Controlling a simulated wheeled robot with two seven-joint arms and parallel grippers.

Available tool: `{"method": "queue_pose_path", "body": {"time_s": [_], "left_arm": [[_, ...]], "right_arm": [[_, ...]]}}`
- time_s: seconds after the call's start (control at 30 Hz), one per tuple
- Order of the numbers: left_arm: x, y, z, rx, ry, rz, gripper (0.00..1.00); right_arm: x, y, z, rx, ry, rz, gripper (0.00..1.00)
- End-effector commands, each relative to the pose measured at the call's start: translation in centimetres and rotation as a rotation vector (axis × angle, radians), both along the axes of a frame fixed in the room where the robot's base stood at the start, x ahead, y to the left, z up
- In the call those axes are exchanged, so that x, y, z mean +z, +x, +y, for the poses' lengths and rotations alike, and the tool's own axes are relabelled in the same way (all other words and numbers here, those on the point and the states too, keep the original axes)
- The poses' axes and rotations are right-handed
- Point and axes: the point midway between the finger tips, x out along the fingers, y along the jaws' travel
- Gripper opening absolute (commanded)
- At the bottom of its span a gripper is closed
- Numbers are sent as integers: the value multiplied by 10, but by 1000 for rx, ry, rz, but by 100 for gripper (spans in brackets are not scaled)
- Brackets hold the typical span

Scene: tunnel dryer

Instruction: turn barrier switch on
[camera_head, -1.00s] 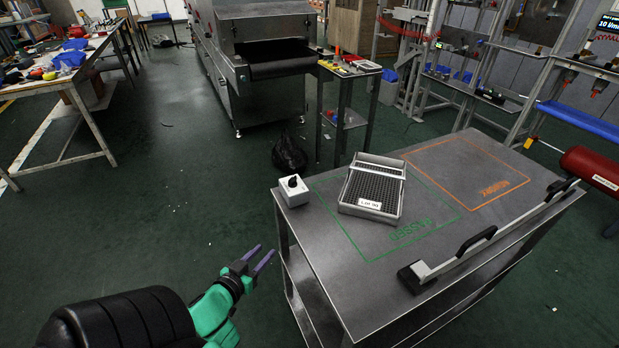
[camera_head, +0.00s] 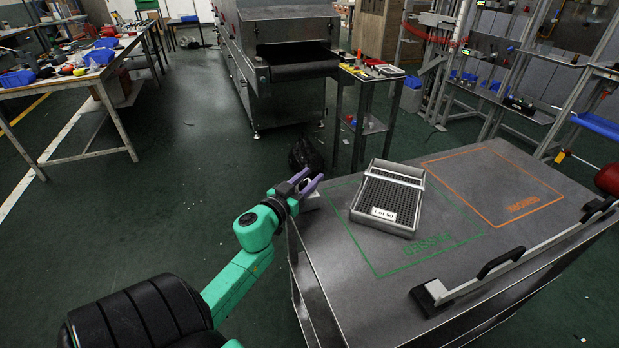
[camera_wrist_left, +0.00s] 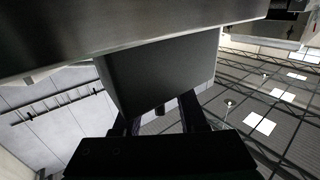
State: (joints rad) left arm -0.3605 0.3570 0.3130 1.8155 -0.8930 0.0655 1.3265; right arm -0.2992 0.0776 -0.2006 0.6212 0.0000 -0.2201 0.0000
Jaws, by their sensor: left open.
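I cannot tell whether the fingers touch the knob. My right gripper is not in view.
A tray with a dark grid (camera_head: 388,195) stands on the metal table (camera_head: 445,255) right of the switch, by the green outline. An orange-outlined area (camera_head: 493,187) is empty. A metal bar with black handles (camera_head: 520,260) lies along the table's right side. A tunnel dryer (camera_head: 290,60) stands behind.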

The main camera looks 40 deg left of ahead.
Motion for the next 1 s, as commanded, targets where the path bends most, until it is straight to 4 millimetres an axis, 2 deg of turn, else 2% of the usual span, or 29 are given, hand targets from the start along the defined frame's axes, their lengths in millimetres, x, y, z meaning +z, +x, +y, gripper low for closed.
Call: {"method": "queue_pose_path", "body": {"time_s": [0.23,0.33,0.37,0.77,1.0], "left_arm": [[-1,2,0,0,0,1,41],[-1,2,0,0,0,1,3],[-1,2,0,0,0,1,0],[0,1,-1,-29,2,2,0],[2,2,-4,-143,3,2,0]], "right_arm": [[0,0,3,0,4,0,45],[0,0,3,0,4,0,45],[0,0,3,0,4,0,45],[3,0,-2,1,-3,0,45],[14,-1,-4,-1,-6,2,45]]}}
